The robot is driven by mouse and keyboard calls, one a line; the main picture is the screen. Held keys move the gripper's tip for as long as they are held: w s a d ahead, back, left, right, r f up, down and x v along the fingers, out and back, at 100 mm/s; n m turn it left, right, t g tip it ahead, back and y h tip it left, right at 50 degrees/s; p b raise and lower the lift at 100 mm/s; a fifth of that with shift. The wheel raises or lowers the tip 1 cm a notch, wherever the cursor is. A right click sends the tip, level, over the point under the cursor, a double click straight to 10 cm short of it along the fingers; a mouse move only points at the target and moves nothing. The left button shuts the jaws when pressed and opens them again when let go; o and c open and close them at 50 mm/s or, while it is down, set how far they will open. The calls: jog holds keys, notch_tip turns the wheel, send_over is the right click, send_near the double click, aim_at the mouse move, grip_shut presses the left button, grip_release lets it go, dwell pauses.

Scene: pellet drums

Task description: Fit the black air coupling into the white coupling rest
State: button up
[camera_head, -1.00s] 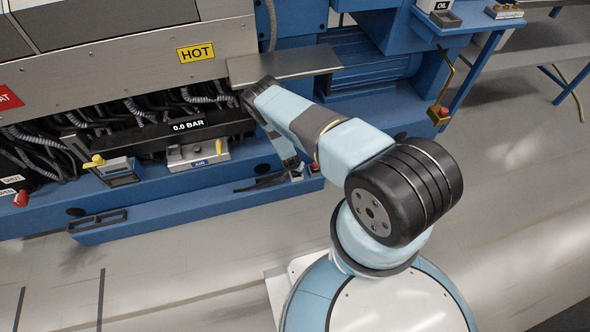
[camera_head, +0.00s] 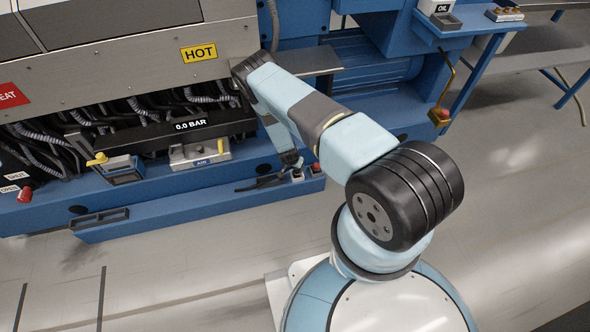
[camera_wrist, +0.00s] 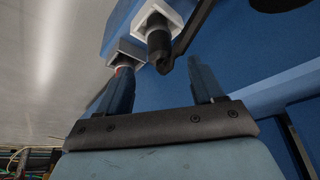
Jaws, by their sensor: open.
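The black air coupling (camera_wrist: 159,44) shows in the wrist view at the white square coupling rest (camera_wrist: 168,7), with its black hose bending off to the upper right. It looks lined up with the rest's opening; how deep it sits I cannot tell. My gripper (camera_wrist: 158,72) is open and empty, its two fingers apart, and the coupling lies just beyond the fingertips, between them in the picture. In the head view my gripper (camera_head: 291,160) points down over the end of the low blue ledge, above the small white rest (camera_head: 297,177). The coupling is hard to make out there.
A second pale square holder (camera_wrist: 126,52) with a red-and-dark piece stands beside the rest. The blue ledge (camera_head: 200,212) runs along the machine. A metal shelf (camera_head: 312,62) sits close behind my arm. The floor in front is clear.

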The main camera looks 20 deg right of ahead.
jog(key=shift+v, duration=1.85)
jog(key=shift+s, duration=0.1)
